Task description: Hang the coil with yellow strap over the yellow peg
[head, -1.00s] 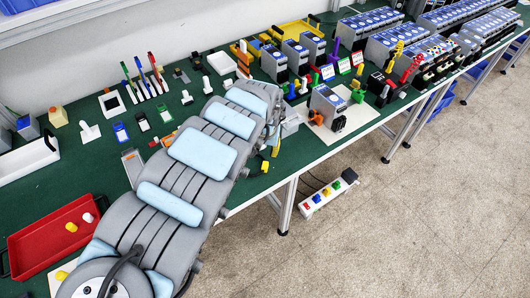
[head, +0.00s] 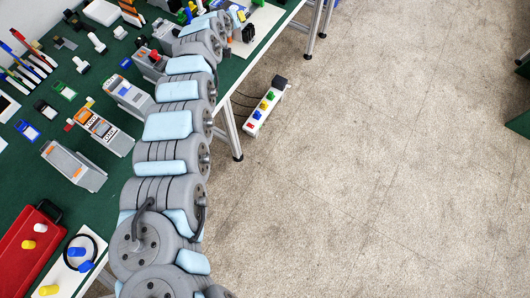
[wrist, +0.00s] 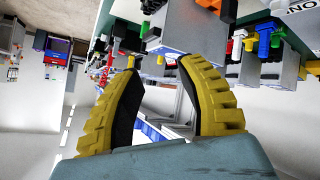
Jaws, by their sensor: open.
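In the head view a black coil (head: 94,243) lies as a loop on a white board (head: 62,272) at the lower left, with a blue piece (head: 85,266) on it. A yellow peg-like piece (head: 48,290) shows at that board's front edge, partly cut off by the frame. I cannot make out a coil with a yellow strap in either view. In the wrist view my gripper (wrist: 158,66) is open, its two yellow-ridged fingers apart and nothing clearly held between them. In the head view my gripper cannot be made out clearly at the far end of my arm.
Grey devices (head: 75,165) stand on the green table beside my arm. In the wrist view, colored parts and a grey box (wrist: 182,28) hang inverted near the fingers. A power strip (head: 263,108) lies on the open floor.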

